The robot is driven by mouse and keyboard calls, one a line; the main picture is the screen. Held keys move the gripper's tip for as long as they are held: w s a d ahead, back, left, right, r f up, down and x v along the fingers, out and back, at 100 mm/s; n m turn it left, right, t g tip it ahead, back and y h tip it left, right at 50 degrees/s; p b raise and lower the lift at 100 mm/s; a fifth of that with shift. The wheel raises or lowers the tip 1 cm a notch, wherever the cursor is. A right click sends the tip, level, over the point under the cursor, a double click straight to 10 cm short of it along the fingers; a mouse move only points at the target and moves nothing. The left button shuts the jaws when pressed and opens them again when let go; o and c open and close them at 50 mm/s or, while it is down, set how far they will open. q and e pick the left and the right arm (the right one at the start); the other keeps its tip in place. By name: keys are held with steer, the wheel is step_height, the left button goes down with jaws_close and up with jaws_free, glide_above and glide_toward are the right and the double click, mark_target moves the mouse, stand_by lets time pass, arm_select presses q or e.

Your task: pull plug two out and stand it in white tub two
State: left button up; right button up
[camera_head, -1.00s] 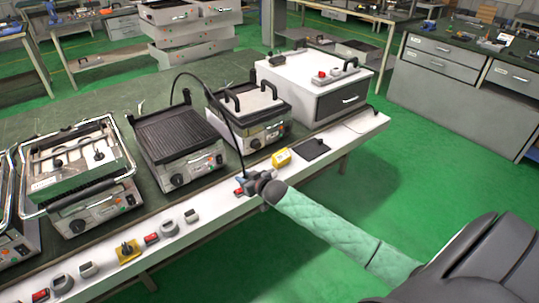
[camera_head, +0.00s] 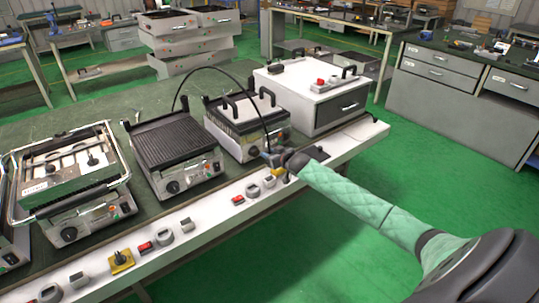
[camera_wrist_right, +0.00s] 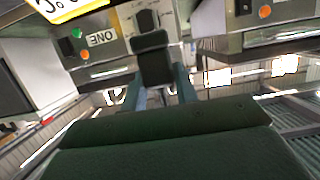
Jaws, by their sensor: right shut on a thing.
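My right gripper (camera_head: 276,160) reaches in from the right above the white front ledge. It is shut on a dark plug (camera_wrist_right: 152,55), which shows between the fingers in the right wrist view. A black cable (camera_head: 225,69) arcs from the gripper over to the ribbed grill. White round tubs (camera_head: 165,237) stand along the ledge, with another at the right (camera_head: 252,189); I cannot tell which is number two. A yellow socket plate (camera_head: 122,261) with a black plug in it sits at the left. A second yellow piece (camera_head: 278,172) is partly hidden beneath the gripper. My left gripper is not in view.
A ribbed grill (camera_head: 175,140), a smaller grill (camera_head: 240,108) and a white box appliance (camera_head: 310,98) stand behind the ledge (camera_head: 205,231). Red switches (camera_head: 238,199) and small white cups (camera_head: 187,224) line it. Green floor is free in front.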

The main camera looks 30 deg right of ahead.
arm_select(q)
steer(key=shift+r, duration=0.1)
arm_select(e)
steer(key=shift+r+p, duration=0.15)
steer(key=shift+p, duration=0.2)
steer(key=shift+f, duration=0.45)
steer(key=shift+f+b, duration=0.7)
steer(key=shift+f, duration=0.65)
steer(key=shift+f+b, duration=0.35)
steer(key=shift+f, duration=0.8)
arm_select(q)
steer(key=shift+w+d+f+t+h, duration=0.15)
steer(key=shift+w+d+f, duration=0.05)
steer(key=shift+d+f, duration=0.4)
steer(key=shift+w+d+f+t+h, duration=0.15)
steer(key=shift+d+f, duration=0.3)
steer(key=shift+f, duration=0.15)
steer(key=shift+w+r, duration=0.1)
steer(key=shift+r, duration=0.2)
